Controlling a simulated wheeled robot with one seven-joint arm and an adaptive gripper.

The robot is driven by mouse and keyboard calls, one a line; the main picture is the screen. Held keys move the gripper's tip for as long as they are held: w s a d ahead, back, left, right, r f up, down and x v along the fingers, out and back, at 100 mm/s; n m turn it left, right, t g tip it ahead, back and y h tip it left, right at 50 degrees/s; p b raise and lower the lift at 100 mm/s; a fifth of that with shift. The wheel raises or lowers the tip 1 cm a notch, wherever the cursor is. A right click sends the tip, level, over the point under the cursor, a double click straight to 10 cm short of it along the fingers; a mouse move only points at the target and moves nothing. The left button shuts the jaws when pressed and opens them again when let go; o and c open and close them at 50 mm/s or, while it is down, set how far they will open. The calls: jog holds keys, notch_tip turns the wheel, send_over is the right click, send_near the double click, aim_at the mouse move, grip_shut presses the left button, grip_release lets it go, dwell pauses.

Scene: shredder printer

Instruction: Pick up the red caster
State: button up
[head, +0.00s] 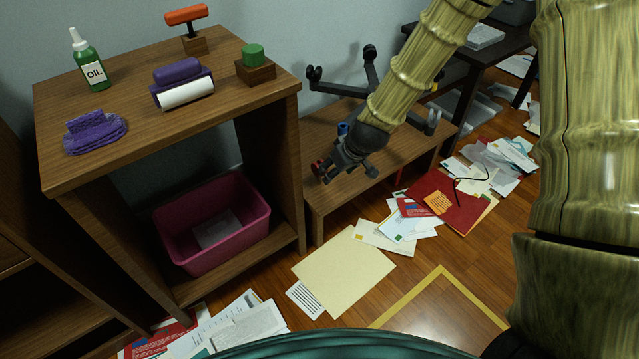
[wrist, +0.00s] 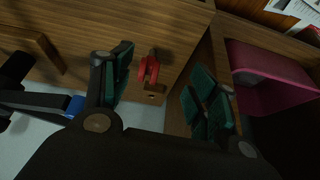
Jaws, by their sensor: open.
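The red caster (head: 319,169) is at the left end of a low wooden bench, partly hidden by my gripper in the head view. In the wrist view the red caster (wrist: 149,71) shows as a small red piece with a dark part beside it, between the two fingers and nearer the left one. My gripper (head: 338,170) points down at the bench end. In the wrist view my gripper (wrist: 163,88) is open, with a clear gap around the caster. I cannot tell whether a finger touches it.
The bench (head: 398,158) also carries an upturned black chair base (head: 371,70) and a blue piece (head: 343,128) close behind my gripper. A wooden cabinet (head: 125,141) stands left of the bench, with a pink bin (head: 192,252) on its lower shelf. Papers (head: 343,272) cover the floor in front.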

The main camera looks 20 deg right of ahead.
jog(key=shift+n+t, duration=0.4)
jog(key=w+f+b, duration=0.2)
jog(key=b, duration=0.1)
jog(key=w+a+f+b, duration=0.1)
jog(key=w+f+b, duration=0.1)
jog(key=w+b, duration=0.1)
jog(key=w+f+b, duration=0.2)
jog(key=w+b, duration=0.1)
jog(key=shift+w+a+f, duration=0.2)
jog(key=shift+a+f, duration=0.05)
jog(key=shift+f, duration=0.15)
jog(key=shift+b+x, duration=0.9)
jog(key=shift+x, duration=0.1)
jog(key=shift+w+a+r, duration=0.1)
jog(key=shift+a+r, duration=0.05)
jog(key=shift+c, duration=0.2)
jog(key=c, duration=1.1)
